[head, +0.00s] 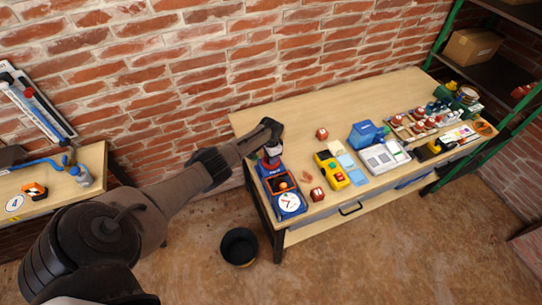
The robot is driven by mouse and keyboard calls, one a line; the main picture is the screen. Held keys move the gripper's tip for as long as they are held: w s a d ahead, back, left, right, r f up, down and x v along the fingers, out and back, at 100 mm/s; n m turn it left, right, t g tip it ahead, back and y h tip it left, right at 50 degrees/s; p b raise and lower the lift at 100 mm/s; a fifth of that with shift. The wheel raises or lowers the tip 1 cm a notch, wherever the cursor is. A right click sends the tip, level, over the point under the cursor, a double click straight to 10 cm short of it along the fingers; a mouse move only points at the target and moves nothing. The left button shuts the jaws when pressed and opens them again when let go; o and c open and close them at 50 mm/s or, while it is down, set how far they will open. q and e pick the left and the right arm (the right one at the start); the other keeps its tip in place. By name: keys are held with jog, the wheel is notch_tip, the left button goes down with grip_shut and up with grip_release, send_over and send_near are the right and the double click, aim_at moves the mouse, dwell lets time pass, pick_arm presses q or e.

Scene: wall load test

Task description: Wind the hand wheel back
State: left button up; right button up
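A blue test device with a dark middle and a white round dial (289,202) stands at the left end of the wooden workbench. An orange round part (281,185) sits above the dial. A small red-and-white part (272,155) is at its far end. I cannot tell which part is the hand wheel. My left arm reaches in from the lower left. Its dark gripper (271,136) is right over the far end of the device, and its fingers are too small and dark to read. I cannot tell whether it touches. My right gripper is not in view.
On the bench (300,110) are small red blocks (321,133), a yellow device (333,172), a blue box (366,134), and a grey-white device (384,157). Several small items crowd the right end. A black bucket (239,246) stands on the floor. A brick wall runs behind.

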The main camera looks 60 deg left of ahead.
pick_arm(q)
jog(key=o, duration=0.9)
jog(key=shift+o, duration=0.2)
jog(key=shift+r, duration=0.1)
jog(key=shift+r, duration=0.35)
notch_tip(320, 180, up, 13)
jog(key=p, duration=0.2)
jog(key=shift+a+p, duration=0.15)
jog(key=shift+p, duration=0.2)
